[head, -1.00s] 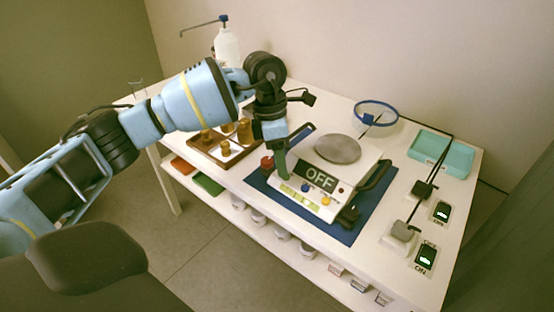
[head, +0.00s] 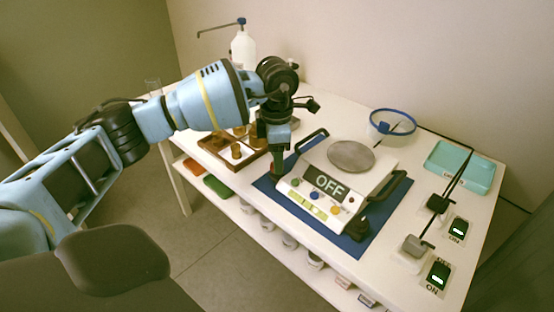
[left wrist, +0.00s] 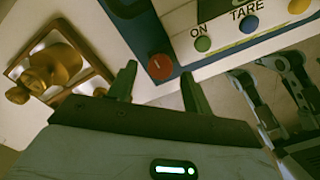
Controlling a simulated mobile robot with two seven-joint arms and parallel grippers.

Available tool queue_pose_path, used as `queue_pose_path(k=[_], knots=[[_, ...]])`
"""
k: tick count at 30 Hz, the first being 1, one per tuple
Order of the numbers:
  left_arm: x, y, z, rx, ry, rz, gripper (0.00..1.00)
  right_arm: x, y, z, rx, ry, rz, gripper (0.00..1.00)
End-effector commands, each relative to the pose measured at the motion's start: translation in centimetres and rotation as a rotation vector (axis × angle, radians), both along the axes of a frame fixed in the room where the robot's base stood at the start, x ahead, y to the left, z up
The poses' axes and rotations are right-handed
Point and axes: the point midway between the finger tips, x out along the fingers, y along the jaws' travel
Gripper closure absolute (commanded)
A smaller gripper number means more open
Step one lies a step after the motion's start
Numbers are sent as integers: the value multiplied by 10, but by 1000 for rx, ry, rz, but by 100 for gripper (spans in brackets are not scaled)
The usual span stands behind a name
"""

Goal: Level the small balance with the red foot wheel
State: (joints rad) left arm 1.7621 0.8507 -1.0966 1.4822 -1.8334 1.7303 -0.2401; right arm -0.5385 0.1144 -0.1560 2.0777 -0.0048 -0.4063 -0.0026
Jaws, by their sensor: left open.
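The small balance (head: 341,183) is white with a round grey pan (head: 351,156) and a dark display reading OFF. It stands on a blue mat (head: 355,243). Its front carries a green ON button (left wrist: 203,44) and a blue TARE button (left wrist: 249,24). The red foot wheel (left wrist: 160,67) shows in the left wrist view at the balance's corner, just beyond and between my fingertips. My left gripper (left wrist: 158,84) is open and empty. In the head view my left gripper (head: 277,170) is at the balance's left front corner and largely hides the wheel. My right gripper is out of view.
A wooden weight box (head: 222,146) with brass weights stands close left of my left gripper. A teal tray (head: 460,166), a blue-rimmed bowl (head: 392,122) and two switches (head: 439,275) lie to the right. A white pump bottle (head: 243,50) is behind my arm.

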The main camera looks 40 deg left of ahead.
Motion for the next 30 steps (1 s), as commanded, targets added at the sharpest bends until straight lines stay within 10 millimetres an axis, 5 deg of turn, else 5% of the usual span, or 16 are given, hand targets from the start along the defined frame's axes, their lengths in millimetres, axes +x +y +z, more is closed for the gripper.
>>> queue_pose_path(k=[14,24,30], knots=[[0,0,-15,0,0,-1,50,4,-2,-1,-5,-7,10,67],[0,0,-15,0,0,-1,94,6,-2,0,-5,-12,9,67],[0,0,-15,-1,-1,-13,95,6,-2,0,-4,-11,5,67]])
